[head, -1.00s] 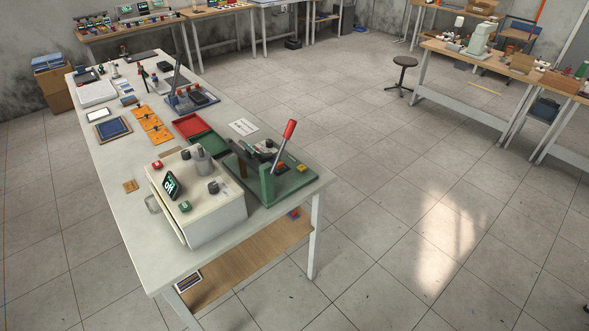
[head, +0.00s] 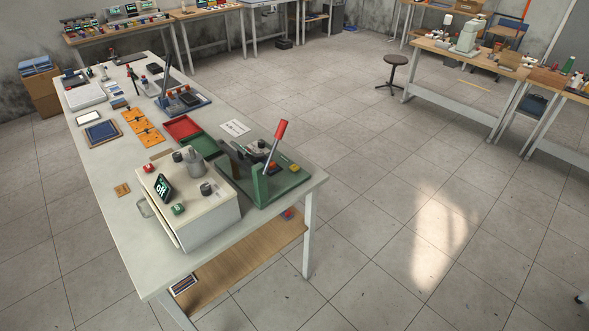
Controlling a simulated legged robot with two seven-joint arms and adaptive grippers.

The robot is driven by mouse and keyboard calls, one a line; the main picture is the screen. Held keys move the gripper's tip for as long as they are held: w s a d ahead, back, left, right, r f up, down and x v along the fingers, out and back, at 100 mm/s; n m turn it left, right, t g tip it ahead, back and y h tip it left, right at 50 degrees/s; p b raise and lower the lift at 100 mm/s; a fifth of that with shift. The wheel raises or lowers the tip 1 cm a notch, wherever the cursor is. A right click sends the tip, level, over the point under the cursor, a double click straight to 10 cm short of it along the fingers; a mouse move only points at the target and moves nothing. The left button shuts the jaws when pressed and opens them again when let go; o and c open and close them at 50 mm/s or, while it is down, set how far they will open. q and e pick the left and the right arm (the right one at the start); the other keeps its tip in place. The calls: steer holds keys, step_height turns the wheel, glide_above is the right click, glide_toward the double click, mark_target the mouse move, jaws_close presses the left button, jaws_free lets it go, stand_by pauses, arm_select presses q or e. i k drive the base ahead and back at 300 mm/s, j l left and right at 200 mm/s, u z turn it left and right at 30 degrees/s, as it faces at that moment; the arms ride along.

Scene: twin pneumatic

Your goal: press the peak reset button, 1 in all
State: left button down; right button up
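A cream box-shaped machine (head: 210,222) stands near the close end of the long white workbench. Its top carries a tilted dark display (head: 163,188) with light lettering, a green button (head: 178,209), a red button (head: 149,168), dark knobs and a grey cylinder (head: 196,163). I cannot read which button is the peak reset. Beside it on the right stands a green press fixture (head: 262,186) with a red-handled lever (head: 281,130) and a yellow button (head: 294,168). Neither of my grippers shows in the head view.
The long white workbench (head: 122,222) also holds red and green trays (head: 182,127), orange plates (head: 144,128) and a blue framed panel (head: 102,132). A dark stool (head: 394,66) stands on the open floor to the right. Other benches line the back and right.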

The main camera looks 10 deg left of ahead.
mark_target(293, 167)
steer(key=i+l+u, duration=0.1)
steer(key=l, duration=0.25)
steer(key=i+l, duration=0.25)
steer(key=i+l+u, duration=0.15)
steer(key=l, duration=0.35)
steer(key=i+l, duration=0.2)
steer(key=l, duration=0.15)
steer(key=i+l+u, duration=0.15)
steer(key=l, duration=0.25)
steer(key=i+l+u, duration=0.1)
steer(key=l, duration=0.3)
steer(key=i+l, duration=0.15)
steer(key=l, duration=0.25)
steer(key=u, duration=0.05)
